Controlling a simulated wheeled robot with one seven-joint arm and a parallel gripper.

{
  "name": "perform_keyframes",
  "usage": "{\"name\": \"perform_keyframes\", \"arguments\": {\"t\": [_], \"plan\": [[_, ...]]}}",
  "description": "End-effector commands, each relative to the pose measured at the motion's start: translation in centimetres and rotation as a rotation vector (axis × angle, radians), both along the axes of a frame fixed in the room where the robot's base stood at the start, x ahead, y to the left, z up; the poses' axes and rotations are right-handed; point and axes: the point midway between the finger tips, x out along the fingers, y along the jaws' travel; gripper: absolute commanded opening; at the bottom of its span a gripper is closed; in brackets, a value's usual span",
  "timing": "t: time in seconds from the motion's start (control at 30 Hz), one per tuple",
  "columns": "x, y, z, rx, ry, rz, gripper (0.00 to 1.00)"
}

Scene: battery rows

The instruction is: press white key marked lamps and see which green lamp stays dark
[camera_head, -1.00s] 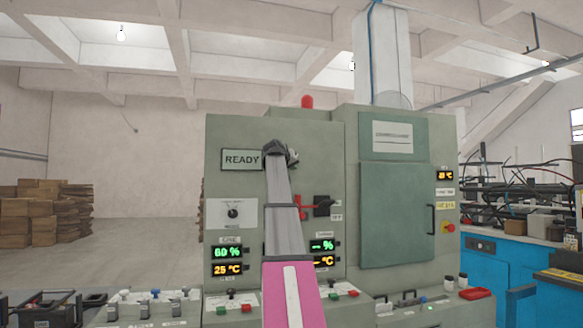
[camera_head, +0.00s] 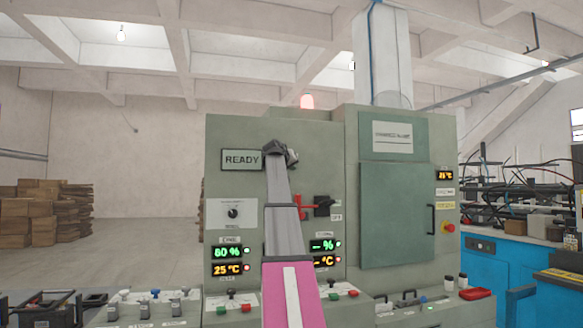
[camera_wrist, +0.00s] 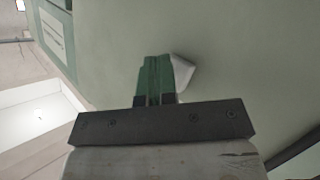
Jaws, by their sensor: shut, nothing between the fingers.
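My gripper (camera_wrist: 157,78) is shut, its green fingertips against or very near a white block-like piece (camera_wrist: 184,72) on the green cabinet face in the wrist view. That piece may be the white key; no marking is readable, and I cannot tell how far it is pressed. In the head view my arm rises in front of the cabinet (camera_head: 335,150) and hides part of it. A small green lamp (camera_head: 247,251) beside the left displays looks lit, and so does one (camera_head: 338,244) beside the right displays. Red lamps below them glow too. Other lamps may be hidden behind my arm.
A READY sign (camera_head: 241,160) and a rotary knob (camera_head: 233,213) are left of my arm. A red-handled switch (camera_head: 321,206) is just right of it. Blue benches (camera_head: 485,257) stand at the right.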

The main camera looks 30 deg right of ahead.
Motion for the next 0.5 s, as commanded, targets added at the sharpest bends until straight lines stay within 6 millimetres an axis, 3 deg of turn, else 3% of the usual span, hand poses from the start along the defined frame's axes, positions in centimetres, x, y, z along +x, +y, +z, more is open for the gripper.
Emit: {"name": "perform_keyframes", "arguments": {"t": [0.5], "plan": [[-0.45, 0.12, 0.0, 0.0, -0.001, 0.0, 0.0]]}}
